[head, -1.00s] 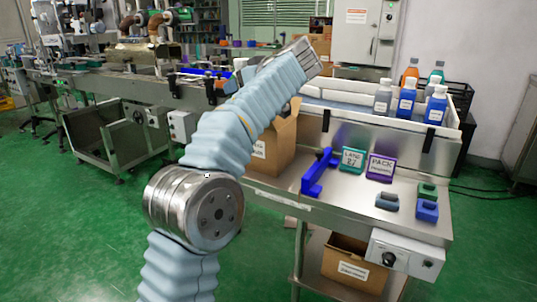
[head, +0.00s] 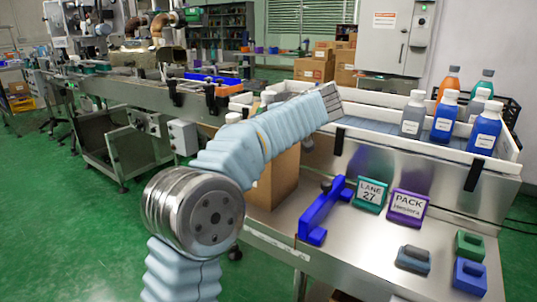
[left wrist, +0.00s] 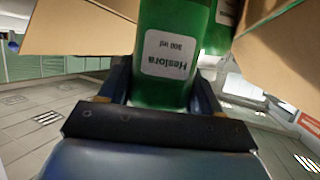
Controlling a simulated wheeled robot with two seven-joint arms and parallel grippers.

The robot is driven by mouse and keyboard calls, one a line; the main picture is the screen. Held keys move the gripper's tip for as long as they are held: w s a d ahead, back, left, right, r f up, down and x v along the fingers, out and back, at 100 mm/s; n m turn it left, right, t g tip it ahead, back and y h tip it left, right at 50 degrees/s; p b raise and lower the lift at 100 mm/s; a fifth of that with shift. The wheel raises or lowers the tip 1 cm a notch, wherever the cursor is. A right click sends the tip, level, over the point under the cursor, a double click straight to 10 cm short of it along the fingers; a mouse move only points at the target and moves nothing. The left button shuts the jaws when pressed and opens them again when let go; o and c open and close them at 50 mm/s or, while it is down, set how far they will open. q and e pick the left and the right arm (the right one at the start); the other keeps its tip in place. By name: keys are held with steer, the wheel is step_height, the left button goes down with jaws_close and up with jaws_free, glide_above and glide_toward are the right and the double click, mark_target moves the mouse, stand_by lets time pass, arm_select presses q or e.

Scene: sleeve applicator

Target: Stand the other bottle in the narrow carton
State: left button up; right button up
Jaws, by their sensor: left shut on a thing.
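My left gripper (left wrist: 161,92) is shut on a green bottle (left wrist: 180,20) whose white label reads Heslora, upside down in the left wrist view. Part of a second green bottle (left wrist: 219,36) with a white label shows just behind it. Brown cardboard flaps of a carton (left wrist: 72,28) flank the bottles on both sides. In the head view a tall brown carton (head: 279,176) stands on the steel bench, partly behind my left arm. My left gripper and its bottle are hidden there. How deep the held bottle sits cannot be told. My right gripper is in neither view.
A blue handled tool (head: 322,211), a LANE 27 sign (head: 369,193) and a PACK sign (head: 407,206) stand right of the carton. Small blocks (head: 469,277) lie farther right. Several grey, blue, orange and green bottles (head: 443,116) stand in the white-walled trough behind.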

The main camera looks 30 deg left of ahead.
arm_select(q)
steer(key=shift+f, duration=2.75)
steer(key=shift+f+b, duration=0.3)
steer(key=shift+b, duration=0.3)
steer(key=o, duration=1.4)
steer(key=shift+r, duration=0.1)
steer(key=shift+o, duration=0.2)
steer(key=shift+r+p, duration=0.35)
steer(key=shift+p, duration=0.2)
steer(key=b+v, duration=0.1)
steer(key=v, duration=1.1)
steer(key=shift+f+b, duration=0.2)
steer(key=shift+b, duration=0.2)
